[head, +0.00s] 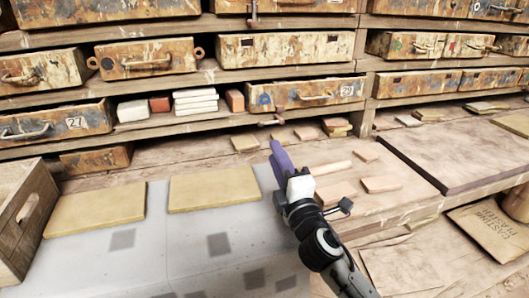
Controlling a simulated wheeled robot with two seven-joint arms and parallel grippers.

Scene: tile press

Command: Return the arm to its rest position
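My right arm comes in from the bottom right, and its dark gripper with a white part and purple fingertips (279,157) is over the workbench, right of the middle of the view. The fingers are seen nearly edge-on, so I cannot tell whether they are open or shut. I see nothing clearly held between them. My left arm and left gripper are not in view.
Two tan slabs (213,189) lie on the grey bench mat (150,250). A wooden crate (38,222) stands at left. Small tiles (381,184) lie right of the gripper, near a dark-edged board (465,145). A plaster bag (490,230) is at right. Shelves with drawers (285,50) line the back.

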